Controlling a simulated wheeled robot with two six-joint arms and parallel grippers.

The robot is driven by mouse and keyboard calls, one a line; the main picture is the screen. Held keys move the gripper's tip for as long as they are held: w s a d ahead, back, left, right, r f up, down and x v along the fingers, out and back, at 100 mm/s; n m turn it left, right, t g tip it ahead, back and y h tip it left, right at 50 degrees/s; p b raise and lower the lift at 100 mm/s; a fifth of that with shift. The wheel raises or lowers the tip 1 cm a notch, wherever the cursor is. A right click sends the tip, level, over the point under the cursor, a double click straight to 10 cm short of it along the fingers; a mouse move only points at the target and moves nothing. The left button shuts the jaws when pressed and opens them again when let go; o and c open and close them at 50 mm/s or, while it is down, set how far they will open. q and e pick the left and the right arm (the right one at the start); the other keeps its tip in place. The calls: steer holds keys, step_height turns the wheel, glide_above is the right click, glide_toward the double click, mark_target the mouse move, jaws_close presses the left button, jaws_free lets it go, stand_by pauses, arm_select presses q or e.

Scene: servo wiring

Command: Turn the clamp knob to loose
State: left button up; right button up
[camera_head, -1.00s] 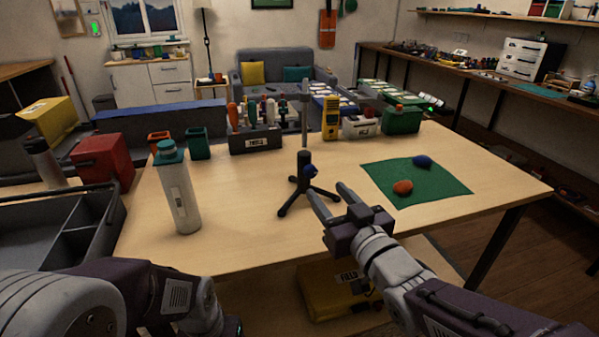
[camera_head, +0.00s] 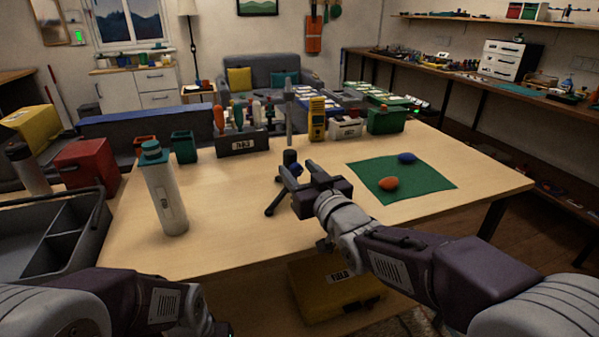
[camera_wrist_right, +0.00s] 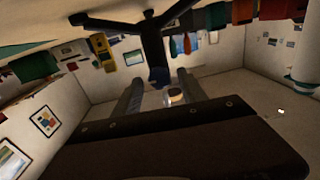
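A dark tripod stand (camera_head: 289,157) with a grey pole (camera_head: 289,120) stands on the table, partly hidden behind my right gripper (camera_head: 299,172). Its blue clamp knob (camera_head: 296,169) shows close to the fingertips in the head view. In the right wrist view the stand (camera_wrist_right: 151,40) appears upside down, and the dark blue knob (camera_wrist_right: 160,75) is at the gap between the two fingers of the right gripper (camera_wrist_right: 160,84). The right gripper is open; contact with the knob cannot be told. My left gripper is out of view.
A green mat (camera_head: 420,187) with an orange lump (camera_head: 389,183) and a blue lump (camera_head: 407,157) lies to the right. A white bottle (camera_head: 167,195) stands to the left, beside a grey tray (camera_head: 50,235). A tool holder (camera_head: 242,145) stands behind. The front table area is clear.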

jaws_close()
steer(key=n+b, duration=0.3)
steer(key=shift+a+f+n, duration=0.1)
steer(key=shift+f+n, duration=0.15)
steer(key=shift+n, duration=0.15)
steer(key=n+b, duration=0.4)
steer(key=n, duration=0.1)
steer(key=shift+f, duration=0.1)
steer(key=n+b, duration=0.3)
steer(key=n, duration=0.2)
steer(key=shift+a+b, duration=0.1)
steer(key=shift+b, duration=0.3)
steer(key=shift+n+b, duration=1)
steer(key=shift+n, duration=1.2)
steer(key=shift+s, duration=0.1)
